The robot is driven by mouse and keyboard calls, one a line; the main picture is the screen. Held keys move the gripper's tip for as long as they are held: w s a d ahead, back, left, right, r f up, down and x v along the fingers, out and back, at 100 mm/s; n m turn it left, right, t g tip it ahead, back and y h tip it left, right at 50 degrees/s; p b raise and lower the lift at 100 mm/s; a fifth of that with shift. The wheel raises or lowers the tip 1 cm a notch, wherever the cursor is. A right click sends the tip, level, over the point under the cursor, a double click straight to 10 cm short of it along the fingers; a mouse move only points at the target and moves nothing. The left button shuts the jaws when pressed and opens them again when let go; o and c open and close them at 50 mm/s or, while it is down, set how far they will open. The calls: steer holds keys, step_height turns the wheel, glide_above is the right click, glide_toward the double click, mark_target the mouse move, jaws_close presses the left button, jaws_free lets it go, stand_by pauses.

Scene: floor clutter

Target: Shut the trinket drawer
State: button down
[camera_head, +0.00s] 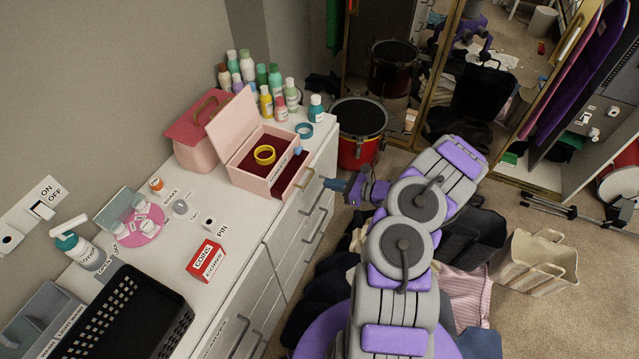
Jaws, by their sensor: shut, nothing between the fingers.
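A pink trinket box (247,146) stands on the white dresser top with its lid raised. A gold ring-shaped bangle (264,154) lies in its dark red upper tray.
A red coins box (206,261) and a black basket (125,315) sit nearer on the dresser (235,225). A red drum (358,130) and bags (530,262) occupy the floor.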

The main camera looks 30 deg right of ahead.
steer(key=shift+b+x, duration=0.5)
steer(key=shift+x, duration=1.9)
